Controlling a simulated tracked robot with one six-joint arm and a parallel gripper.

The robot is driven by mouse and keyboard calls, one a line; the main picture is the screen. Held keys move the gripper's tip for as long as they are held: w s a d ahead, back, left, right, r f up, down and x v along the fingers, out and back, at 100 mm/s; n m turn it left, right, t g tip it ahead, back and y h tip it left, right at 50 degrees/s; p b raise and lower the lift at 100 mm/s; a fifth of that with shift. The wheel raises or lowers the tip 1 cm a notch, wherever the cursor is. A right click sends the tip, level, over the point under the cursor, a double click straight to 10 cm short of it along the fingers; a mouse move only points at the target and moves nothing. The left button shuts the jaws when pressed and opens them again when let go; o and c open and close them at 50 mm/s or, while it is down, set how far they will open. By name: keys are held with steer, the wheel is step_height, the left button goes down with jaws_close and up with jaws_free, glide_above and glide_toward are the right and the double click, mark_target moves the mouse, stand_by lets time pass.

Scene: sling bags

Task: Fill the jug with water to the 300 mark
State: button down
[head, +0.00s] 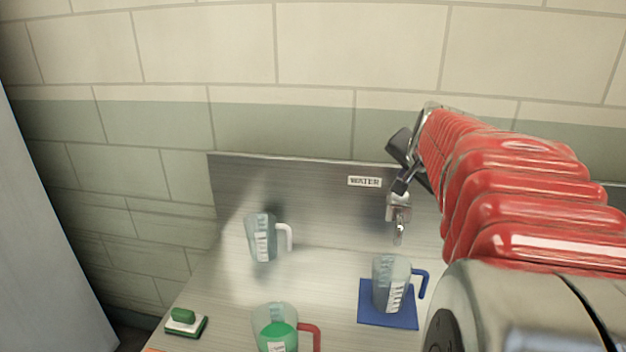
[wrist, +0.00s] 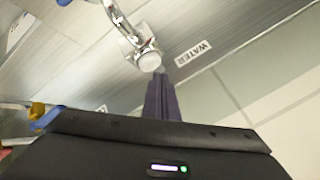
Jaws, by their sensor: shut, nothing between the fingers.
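A clear jug with a blue handle (head: 386,284) stands upright on a blue mat (head: 385,318) below the tap (head: 398,207). A white label shows on its side; I cannot make out any water in it. The chrome tap also shows close up in the wrist view (wrist: 150,60). I cannot tell whether water runs from its spout. My gripper (head: 402,181) is shut and empty, with its fingertips just above the tap; it also shows in the wrist view (wrist: 162,82). I cannot tell whether it touches the tap.
A clear jug with a white handle (head: 261,234) stands at the back left. A jug with a red handle (head: 274,318) at the front holds green liquid. A green and white sponge (head: 185,321) lies at the left. A WATER sign (head: 364,181) is on the metal back panel. My red arm hides the right side.

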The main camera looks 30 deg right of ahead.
steer(key=shift+f, duration=0.9)
stand_by(2.4)
steer(key=shift+r, duration=0.15)
stand_by(3.8)
steer(key=shift+r, duration=0.8)
